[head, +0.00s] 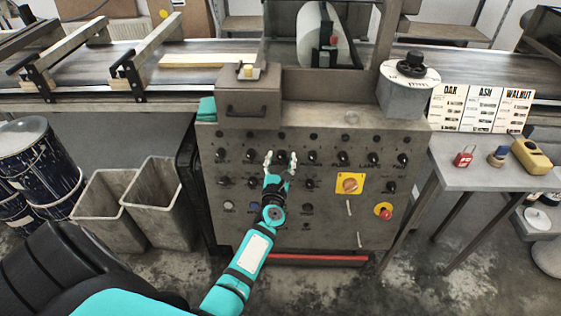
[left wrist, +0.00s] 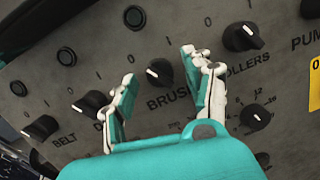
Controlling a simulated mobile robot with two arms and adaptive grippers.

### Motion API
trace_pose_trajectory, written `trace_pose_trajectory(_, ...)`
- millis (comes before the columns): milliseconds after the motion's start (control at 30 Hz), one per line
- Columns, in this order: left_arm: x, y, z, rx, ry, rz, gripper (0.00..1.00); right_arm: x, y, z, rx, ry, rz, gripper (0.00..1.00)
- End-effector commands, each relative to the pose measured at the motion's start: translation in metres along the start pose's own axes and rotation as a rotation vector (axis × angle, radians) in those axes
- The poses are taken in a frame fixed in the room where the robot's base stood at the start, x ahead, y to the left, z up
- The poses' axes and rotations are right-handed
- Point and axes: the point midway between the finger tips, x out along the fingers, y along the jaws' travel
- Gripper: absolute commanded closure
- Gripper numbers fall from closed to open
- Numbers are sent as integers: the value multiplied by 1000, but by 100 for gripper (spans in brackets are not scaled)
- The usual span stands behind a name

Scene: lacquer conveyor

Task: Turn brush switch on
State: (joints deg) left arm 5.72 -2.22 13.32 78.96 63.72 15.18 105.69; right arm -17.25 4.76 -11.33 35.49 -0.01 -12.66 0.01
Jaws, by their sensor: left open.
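The brush switch is a black rotary knob (left wrist: 159,72) above the label BRUSH in the left wrist view. Its pale pointer mark faces the upper left of that view. My left gripper (left wrist: 162,76) is open, with one finger on each side of the knob. I cannot tell whether the fingers touch it. My right gripper is not in view.
A yellow-plated switch (head: 350,184) and a red emergency button (head: 383,211) sit on the panel's right. A side table (head: 470,177) stands right; bins (head: 103,193) stand left.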

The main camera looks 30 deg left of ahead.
Motion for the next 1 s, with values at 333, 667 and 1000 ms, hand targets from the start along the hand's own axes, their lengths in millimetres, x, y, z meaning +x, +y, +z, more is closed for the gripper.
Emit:
trace_pose_trajectory(333,0,0,0,0,0,0,76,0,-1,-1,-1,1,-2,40)
trace_pose_trajectory(667,-1,0,0,4,1,-1,100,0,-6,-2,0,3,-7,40)
trace_pose_trajectory(1000,-1,1,1,118,8,-24,100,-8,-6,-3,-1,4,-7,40)
